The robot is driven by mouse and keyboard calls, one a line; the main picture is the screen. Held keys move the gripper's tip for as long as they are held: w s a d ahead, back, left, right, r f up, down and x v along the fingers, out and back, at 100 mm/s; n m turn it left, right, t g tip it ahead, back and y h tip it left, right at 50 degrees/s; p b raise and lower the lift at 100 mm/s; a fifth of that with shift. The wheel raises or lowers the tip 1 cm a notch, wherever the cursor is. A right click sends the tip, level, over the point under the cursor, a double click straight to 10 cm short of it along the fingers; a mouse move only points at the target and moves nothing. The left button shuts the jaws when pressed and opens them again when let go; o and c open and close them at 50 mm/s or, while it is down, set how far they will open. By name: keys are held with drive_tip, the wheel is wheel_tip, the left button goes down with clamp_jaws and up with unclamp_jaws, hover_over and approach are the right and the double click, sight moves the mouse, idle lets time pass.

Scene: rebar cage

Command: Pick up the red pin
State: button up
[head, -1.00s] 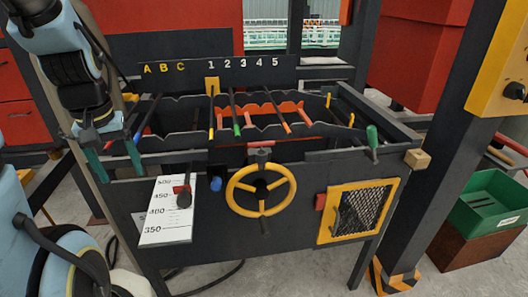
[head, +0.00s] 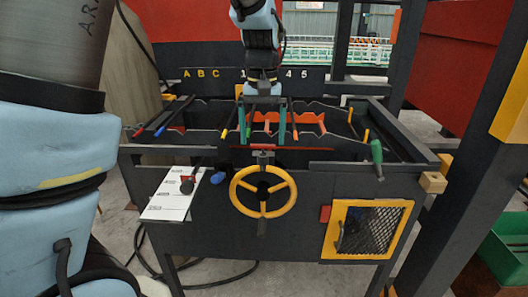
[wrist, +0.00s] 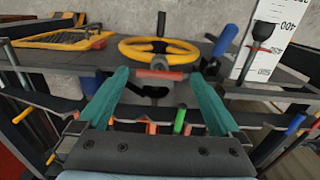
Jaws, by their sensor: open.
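A short red bar, which looks like the red pin (wrist: 158,75), lies crosswise by a grey block just behind the yellow wheel (wrist: 160,49). In the head view the red pin (head: 263,147) shows as a thin red strip above the wheel (head: 263,191). My gripper (head: 262,140) points down over the bench, its two teal fingers spread apart with nothing held. In the wrist view the fingertips of my gripper (wrist: 158,72) lie to either side of the red bar. I cannot tell whether they touch anything.
Rods with coloured ends, such as a green one (wrist: 179,121), lie across notched rails close to my fingers. A blue handle (wrist: 224,40) and a black lever (wrist: 262,32) stand nearby. A yellow-framed mesh panel (head: 367,230) is at the bench's front right.

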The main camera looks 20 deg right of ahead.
sight(263, 148)
drive_tip(key=shift+w+d+f+p, duration=0.1)
drive_tip(key=shift+f+p, duration=0.4)
drive_tip(key=shift+f, duration=1.25)
drive_tip(key=shift+w+d+f+p, duration=0.1)
drive_tip(key=shift+f+p, duration=0.35)
drive_tip(key=shift+f, duration=1.3)
drive_tip(key=shift+a, duration=0.1)
drive_tip(key=shift+c, duration=0.2)
drive_tip(key=c, duration=1.3)
drive_tip(key=shift+o, duration=0.2)
drive_tip(key=shift+r, duration=0.1)
